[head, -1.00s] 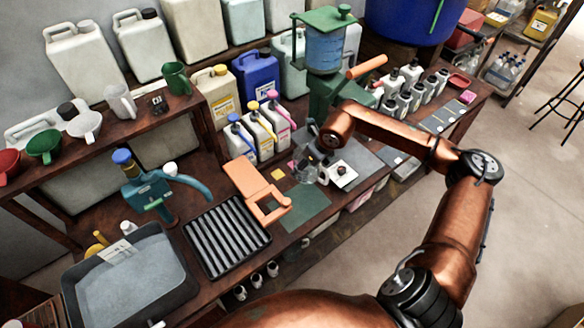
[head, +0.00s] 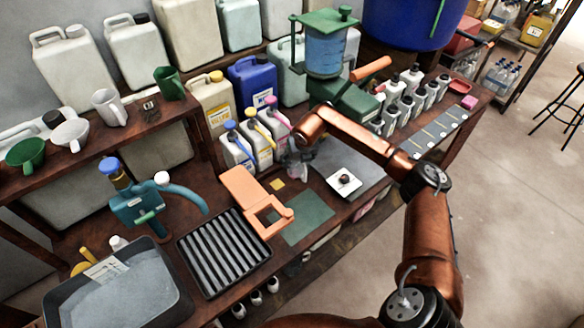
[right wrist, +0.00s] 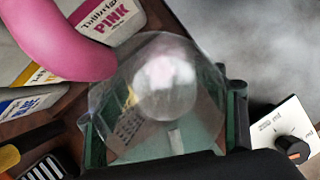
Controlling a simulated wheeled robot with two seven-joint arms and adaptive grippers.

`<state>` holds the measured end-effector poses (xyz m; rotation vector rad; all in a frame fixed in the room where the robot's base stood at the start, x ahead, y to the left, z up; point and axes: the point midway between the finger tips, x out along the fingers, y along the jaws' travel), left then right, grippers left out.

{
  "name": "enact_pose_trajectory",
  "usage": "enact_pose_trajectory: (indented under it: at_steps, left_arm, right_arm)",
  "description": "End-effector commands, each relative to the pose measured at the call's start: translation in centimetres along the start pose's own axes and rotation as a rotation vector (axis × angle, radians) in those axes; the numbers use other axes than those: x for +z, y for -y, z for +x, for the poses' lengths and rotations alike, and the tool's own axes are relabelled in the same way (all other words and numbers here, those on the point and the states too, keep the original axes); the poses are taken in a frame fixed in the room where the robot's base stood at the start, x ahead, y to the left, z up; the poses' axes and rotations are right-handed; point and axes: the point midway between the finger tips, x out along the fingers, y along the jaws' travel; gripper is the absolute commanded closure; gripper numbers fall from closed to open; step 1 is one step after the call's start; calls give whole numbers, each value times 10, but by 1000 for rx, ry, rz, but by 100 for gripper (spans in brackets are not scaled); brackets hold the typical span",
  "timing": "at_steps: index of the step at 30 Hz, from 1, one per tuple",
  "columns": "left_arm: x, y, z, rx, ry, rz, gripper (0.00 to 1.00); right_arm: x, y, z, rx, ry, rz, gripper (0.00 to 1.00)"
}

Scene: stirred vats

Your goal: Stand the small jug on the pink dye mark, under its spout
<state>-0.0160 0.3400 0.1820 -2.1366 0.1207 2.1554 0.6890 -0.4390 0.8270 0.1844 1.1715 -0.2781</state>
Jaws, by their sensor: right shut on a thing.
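The small clear jug (head: 298,167) is at my right gripper (head: 300,150), in front of the bottle with the pink pump (head: 275,122). In the right wrist view the jug (right wrist: 130,105) sits between the two fingers of my right gripper (right wrist: 163,120), which is shut on it. The pink spout (right wrist: 60,45) shows large at upper left, close beside the jug's rim. A blurred whitish-pink patch shows through the jug; I cannot tell whether it is the pink mark. I cannot tell whether the jug touches the bench. My left gripper is not in view.
The yellow mark (head: 277,184) lies on the bench left of the jug. A white scale-like plate with a dark knob (head: 343,181) stands to its right. An orange stand (head: 258,200), a green mat (head: 305,218) and a ribbed black tray (head: 222,252) lie nearer the front.

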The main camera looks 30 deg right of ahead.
Motion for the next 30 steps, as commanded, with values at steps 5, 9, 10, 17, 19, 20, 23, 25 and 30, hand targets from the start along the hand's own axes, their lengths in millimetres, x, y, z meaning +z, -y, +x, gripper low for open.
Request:
enact_pose_trajectory:
  at_steps: [5,9,10,17,19,20,23,25,30]
  left_arm:
    - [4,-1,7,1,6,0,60]
    - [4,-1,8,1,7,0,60]
    - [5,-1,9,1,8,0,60]
    - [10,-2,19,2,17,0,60]
    - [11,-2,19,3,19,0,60]
    - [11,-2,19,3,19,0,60]
    - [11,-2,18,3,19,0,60]
    - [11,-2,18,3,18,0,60]
    - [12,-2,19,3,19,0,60]
  right_arm:
    - [8,-4,24,2,2,1,63]
    - [11,-5,30,2,3,1,63]
    - [11,-6,33,2,3,1,63]
    - [2,-7,65,2,0,0,63]
    - [1,-7,68,2,1,0,63]
    - [1,-7,68,2,2,0,63]
    - [2,-6,67,2,3,0,63]
    - [2,-6,67,1,3,0,63]
    - [1,-6,69,1,2,0,31]
